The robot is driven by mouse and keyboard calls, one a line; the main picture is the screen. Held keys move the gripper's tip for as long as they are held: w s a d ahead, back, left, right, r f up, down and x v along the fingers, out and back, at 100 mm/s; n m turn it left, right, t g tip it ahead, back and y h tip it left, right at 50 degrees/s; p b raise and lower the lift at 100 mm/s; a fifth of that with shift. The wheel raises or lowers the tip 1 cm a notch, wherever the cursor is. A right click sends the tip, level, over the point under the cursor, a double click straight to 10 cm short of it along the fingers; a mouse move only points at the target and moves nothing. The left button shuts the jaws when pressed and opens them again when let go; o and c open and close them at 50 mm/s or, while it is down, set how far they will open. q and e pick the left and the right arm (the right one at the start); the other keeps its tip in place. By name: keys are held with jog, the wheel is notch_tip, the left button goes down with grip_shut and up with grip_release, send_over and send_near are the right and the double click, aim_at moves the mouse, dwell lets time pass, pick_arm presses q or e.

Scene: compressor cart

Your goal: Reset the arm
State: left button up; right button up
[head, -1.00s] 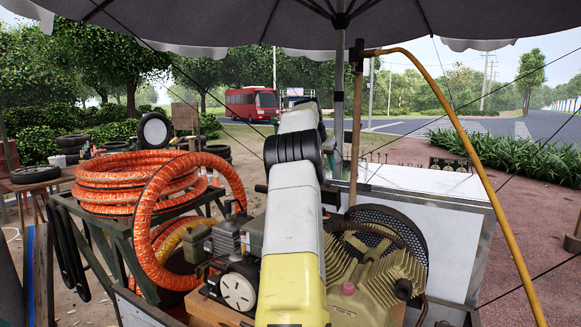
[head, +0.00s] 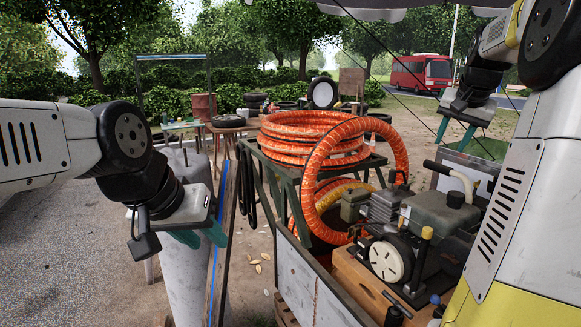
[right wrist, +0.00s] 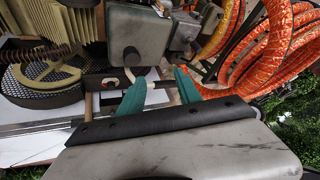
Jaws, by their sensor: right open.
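My left gripper (head: 201,238) hangs at the left in the head view, its teal fingers apart and pointing down beside a grey post and upright planks. Nothing shows between its fingers. My right gripper (head: 455,133) is raised at the upper right, beyond the compressor cart. In the right wrist view its teal fingers (right wrist: 159,92) are spread, with nothing held between them. The cart's machinery (right wrist: 140,45) shows beyond the fingers there, apparently not touched. The task names no separate object.
Orange hoses (head: 310,137) lie coiled on a green metal rack (head: 290,185). An engine with a white pulley (head: 387,261) stands on the cart near my right arm. Planks (head: 226,240) and a grey post (head: 185,285) stand close to my left gripper. Open ground lies at far left.

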jog(key=s+a+f+n+y, duration=0.1)
jog(key=s+a+n, duration=0.1)
jog(key=s+a, duration=0.45)
jog(key=s+a+f+n+y, duration=0.15)
jog(key=s+a, duration=0.25)
jog(key=a, duration=0.5)
jog(key=s+a+f+n, duration=0.2)
jog(key=s+a+f, duration=0.2)
jog(key=s, duration=0.3)
jog(key=s+a+f+n+y, duration=0.1)
jog(key=s+a+f+n, duration=0.1)
jog(key=s+a+f, duration=0.2)
jog(key=s+a, duration=0.3)
jog(key=shift+a+f+n, duration=0.25)
jog(key=shift+n, duration=0.1)
jog(key=shift+c, duration=0.5)
